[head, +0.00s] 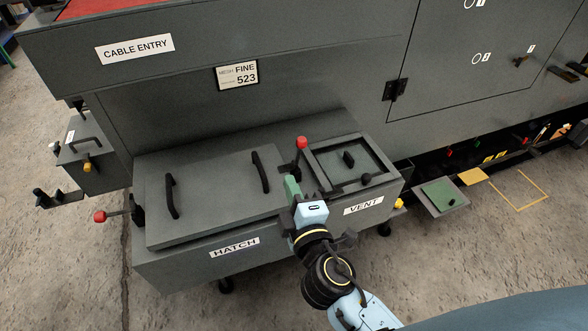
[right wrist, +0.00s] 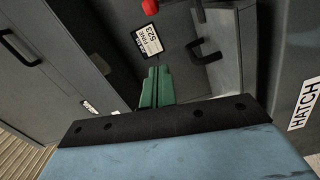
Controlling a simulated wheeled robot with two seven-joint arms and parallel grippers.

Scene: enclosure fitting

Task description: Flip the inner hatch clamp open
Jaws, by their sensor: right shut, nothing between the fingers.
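The hatch (head: 215,190) is a grey lid with two black handles, closed on the grey box above the HATCH label. The inner hatch clamp (head: 302,143), a dark lever with a red knob, stands between the hatch and the vent, its knob raised. The outer clamp (head: 100,216) has its red knob sticking out to the left. My right gripper (head: 292,186) has green fingers, shut and empty, just below the inner clamp in the picture; contact cannot be told. My left gripper is not in view.
The vent (head: 350,160), a framed panel with a black knob, lies just right of the inner clamp. The large grey enclosure wall (head: 310,75) rises behind the box. A small green-topped plate (head: 440,195) is at the right. Concrete floor (head: 65,270) is clear at the left.

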